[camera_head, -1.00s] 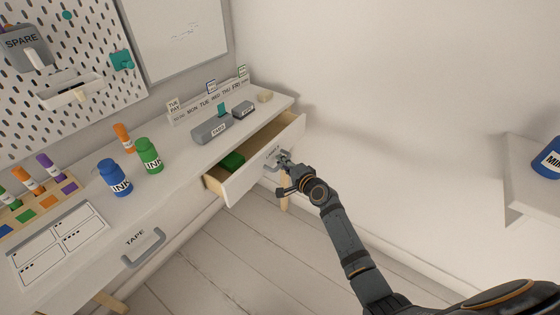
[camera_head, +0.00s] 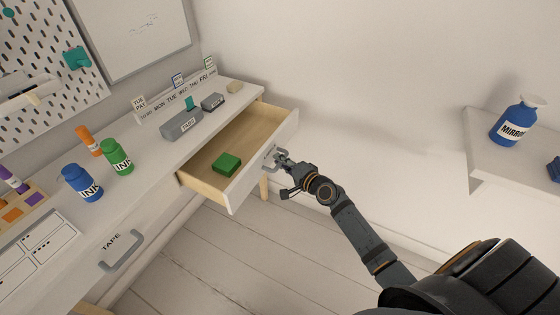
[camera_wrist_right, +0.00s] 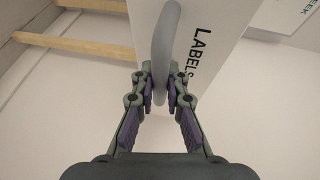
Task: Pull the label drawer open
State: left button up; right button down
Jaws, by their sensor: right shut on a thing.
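The label drawer (camera_head: 262,173) stands out from the right end of the desk, its inside showing. A green block (camera_head: 227,165) lies in it. Its grey handle (camera_head: 269,161) is on the white front. In the right wrist view the handle (camera_wrist_right: 163,50) runs between the fingers beside the word LABELS. My right gripper (camera_head: 280,157) is shut on this handle; it also shows in the right wrist view (camera_wrist_right: 160,88). My left gripper is not in view.
The desk top holds a blue ink bottle (camera_head: 81,183), a green ink bottle (camera_head: 117,156) and a grey tape box (camera_head: 182,124). The closed tape drawer has its own handle (camera_head: 121,251). A shelf (camera_head: 490,170) with a blue bottle (camera_head: 517,122) is at right. Floor in front is clear.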

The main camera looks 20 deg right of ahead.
jog(key=c, duration=1.3)
grip_release()
jog(key=shift+c, duration=0.2)
jog(key=shift+s+d, duration=0.1)
jog(key=shift+s, duration=0.15)
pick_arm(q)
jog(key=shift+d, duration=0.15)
pick_arm(e)
jog(key=v, duration=0.7)
